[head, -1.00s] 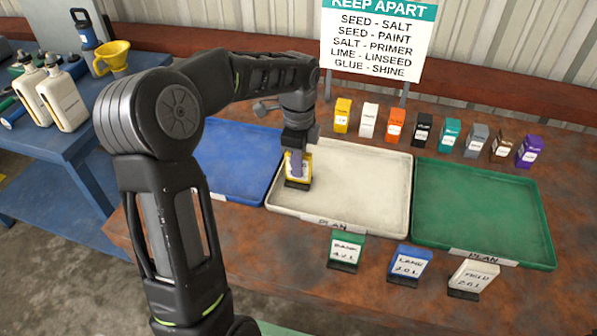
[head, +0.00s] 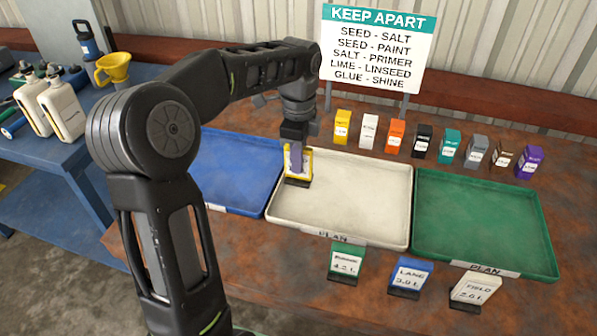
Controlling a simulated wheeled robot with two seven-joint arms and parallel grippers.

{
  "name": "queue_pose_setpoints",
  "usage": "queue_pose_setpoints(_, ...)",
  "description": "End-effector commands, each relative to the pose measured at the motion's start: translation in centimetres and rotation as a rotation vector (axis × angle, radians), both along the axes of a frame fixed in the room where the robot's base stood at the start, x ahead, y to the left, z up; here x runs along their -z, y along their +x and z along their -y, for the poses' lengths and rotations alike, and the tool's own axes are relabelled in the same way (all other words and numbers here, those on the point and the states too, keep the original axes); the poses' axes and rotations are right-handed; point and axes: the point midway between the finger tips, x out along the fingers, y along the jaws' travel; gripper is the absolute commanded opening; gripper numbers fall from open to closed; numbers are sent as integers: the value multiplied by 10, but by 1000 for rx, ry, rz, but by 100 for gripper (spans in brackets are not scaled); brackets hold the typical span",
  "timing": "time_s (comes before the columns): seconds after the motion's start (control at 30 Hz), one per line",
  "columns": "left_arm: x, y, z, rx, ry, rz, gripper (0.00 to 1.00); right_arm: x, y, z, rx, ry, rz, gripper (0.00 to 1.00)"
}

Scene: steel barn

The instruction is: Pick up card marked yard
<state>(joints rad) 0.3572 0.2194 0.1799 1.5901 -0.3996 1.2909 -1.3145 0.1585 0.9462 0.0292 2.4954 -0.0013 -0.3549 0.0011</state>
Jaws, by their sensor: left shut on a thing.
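A yellow-edged card (head: 305,165) with a white face and a dark foot is upright over the left part of the white tray (head: 400,236). My left gripper (head: 297,158) is shut on it from above. The fingers cover the middle of its face, so I cannot read its marking. Three other cards stand in front of the trays: a green one (head: 345,263), a blue one marked LANE (head: 410,276) and a white one marked FIELD (head: 474,290). My right gripper is not in view.
A blue tray (head: 236,207) lies left of the white one and a green tray (head: 548,245) right. Several small coloured packs, such as the yellow one (head: 342,126), stand behind. A KEEP APART sign (head: 372,50) rises at the back. The blue bench (head: 62,160) holds bottles.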

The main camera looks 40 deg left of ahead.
Motion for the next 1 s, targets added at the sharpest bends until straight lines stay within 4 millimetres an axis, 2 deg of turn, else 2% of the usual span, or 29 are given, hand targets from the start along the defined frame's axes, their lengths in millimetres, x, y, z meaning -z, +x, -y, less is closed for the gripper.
queue_pose_setpoints(0.03, -11, 1, 0, 0, 1, 5, 0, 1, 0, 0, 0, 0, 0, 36)
queue_pose_setpoints(0.17, -37, 1, 0, 1, 0, 3, 0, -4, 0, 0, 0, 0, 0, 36)
queue_pose_setpoints(0.3, -48, 0, 0, 0, -1, 0, 0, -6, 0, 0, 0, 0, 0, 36)
queue_pose_setpoints(1.0, -49, 0, 0, 0, 0, 0, 0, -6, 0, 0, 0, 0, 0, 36)
